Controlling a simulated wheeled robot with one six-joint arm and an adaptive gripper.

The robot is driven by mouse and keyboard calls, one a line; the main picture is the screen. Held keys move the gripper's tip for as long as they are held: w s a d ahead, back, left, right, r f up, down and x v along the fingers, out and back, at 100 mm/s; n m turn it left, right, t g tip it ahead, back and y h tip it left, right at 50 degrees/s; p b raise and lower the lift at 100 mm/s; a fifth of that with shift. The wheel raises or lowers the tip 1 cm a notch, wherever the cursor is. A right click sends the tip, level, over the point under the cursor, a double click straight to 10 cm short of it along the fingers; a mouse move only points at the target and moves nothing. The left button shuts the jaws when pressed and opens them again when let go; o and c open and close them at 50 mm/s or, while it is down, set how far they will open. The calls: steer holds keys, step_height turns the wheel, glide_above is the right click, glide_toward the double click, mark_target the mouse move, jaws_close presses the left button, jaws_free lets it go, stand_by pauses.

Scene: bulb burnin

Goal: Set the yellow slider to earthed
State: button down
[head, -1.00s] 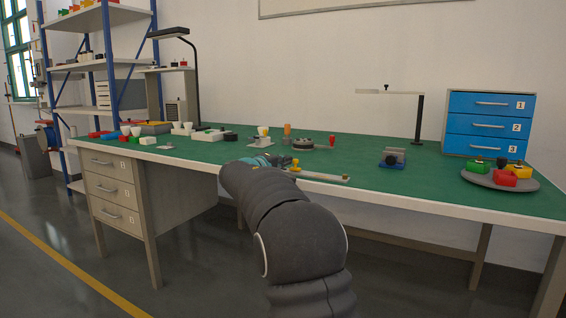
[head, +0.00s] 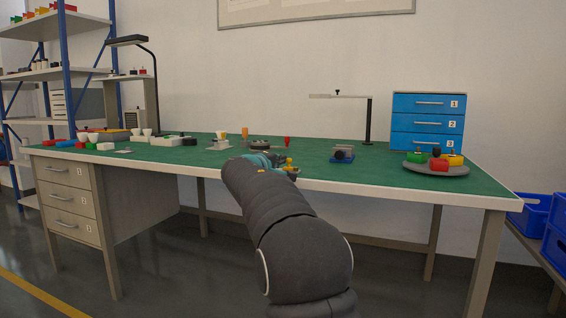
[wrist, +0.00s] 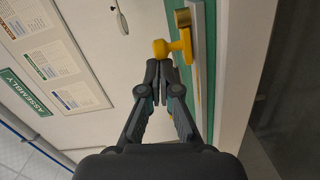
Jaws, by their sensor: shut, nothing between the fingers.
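The yellow slider (wrist: 182,47) shows in the wrist view as a yellow knob on a stem, on a pale rail (wrist: 198,60) along the bench edge. In the head view the yellow slider (head: 289,163) is small, just right of my gripper (head: 275,160). In the wrist view my gripper (wrist: 158,68) is shut and empty, its fingertips right by the knob. I cannot tell whether they touch it. The rail's markings are not readable, and my arm and gripper hide part of the rail in the head view.
The green bench top (head: 310,178) has free room right of my gripper. A grey and blue fixture (head: 342,154) stands there, and a round grey tray (head: 436,169) with coloured blocks lies farther right. A blue drawer unit (head: 428,122) stands behind. Several small parts lie to the left.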

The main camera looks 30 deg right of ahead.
steer(key=shift+s+d+f, duration=0.1)
steer(key=shift+s, duration=0.1)
steer(key=shift+w+a+r, duration=0.25)
steer(key=shift+w+a, duration=0.1)
steer(key=shift+a, duration=0.05)
steer(key=shift+w+a+r+p, duration=0.15)
steer(key=shift+w+a+p, duration=0.1)
steer(key=shift+w+a, duration=0.35)
steer(key=shift+w+a+r+p, duration=0.1)
steer(key=shift+w+a+p, duration=0.2)
steer(key=shift+a, duration=0.35)
steer(key=shift+s+a+f+b, duration=0.15)
steer(key=shift+a+b, duration=0.15)
steer(key=shift+a, duration=0.5)
steer(key=v, duration=0.8)
steer(key=shift+s+b, duration=0.3)
steer(key=shift+b, duration=0.05)
steer(key=shift+a, duration=0.1)
